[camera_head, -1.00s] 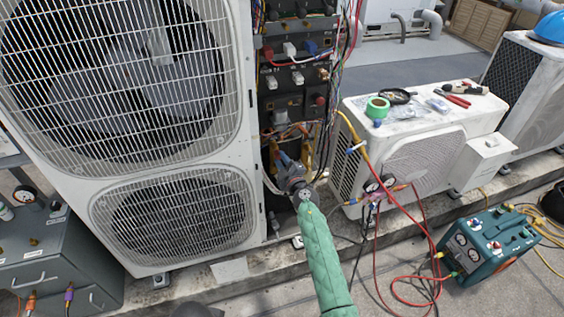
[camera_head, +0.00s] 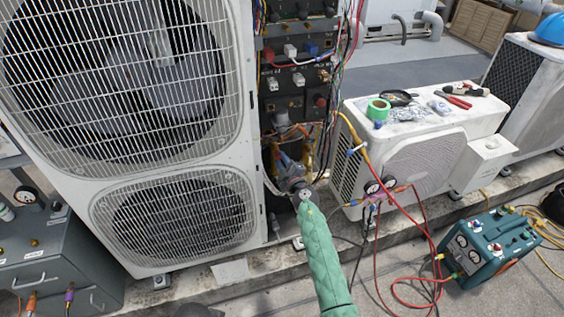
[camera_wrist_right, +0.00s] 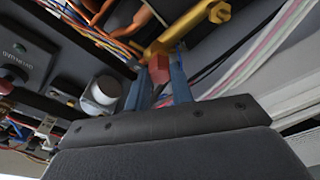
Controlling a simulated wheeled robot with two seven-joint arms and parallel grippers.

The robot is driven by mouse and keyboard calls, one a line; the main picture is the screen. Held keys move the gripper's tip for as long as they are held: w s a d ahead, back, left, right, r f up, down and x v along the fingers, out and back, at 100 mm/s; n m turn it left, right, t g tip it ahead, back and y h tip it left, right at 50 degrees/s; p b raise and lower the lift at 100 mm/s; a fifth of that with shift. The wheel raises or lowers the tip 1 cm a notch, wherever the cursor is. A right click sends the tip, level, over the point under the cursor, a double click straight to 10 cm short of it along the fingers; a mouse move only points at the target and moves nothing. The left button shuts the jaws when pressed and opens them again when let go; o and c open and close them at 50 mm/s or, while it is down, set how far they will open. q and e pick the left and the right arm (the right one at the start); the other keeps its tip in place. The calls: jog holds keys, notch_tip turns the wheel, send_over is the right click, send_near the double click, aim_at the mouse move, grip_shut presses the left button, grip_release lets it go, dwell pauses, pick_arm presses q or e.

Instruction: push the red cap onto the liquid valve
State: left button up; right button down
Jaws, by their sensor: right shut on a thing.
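My right arm, in a green sleeve, reaches into the open service bay of the tall condenser. In the head view my right gripper (camera_head: 281,156) is inside the bay, in front of brass valve parts (camera_head: 307,160). In the right wrist view, its two blue fingers are shut on the small red cap (camera_wrist_right: 160,69). The brass liquid valve (camera_wrist_right: 187,34) is just beyond the cap, with the cap's far end against or very close to it; I cannot tell whether they touch. The cap cannot be made out in the head view. My left gripper is out of view.
Wires and dark control boxes (camera_head: 293,80) fill the bay above my gripper. The condenser's fan panel (camera_head: 175,215) stands to the left. A smaller white condenser (camera_head: 430,125) with tools on top and hoses stands right. A teal recovery machine (camera_head: 485,250) sits on the ground.

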jog(key=shift+w+a, duration=0.15)
jog(key=shift+w, duration=0.35)
dwell(0.4)
jog(key=c, duration=1.1)
grip_release()
jog(key=shift+c, duration=0.2)
jog(key=shift+s, duration=0.35)
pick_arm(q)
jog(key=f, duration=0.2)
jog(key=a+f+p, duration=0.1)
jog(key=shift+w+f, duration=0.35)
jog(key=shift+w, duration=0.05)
pick_arm(e)
jog(key=v, duration=0.7)
jog(key=shift+f, duration=0.1)
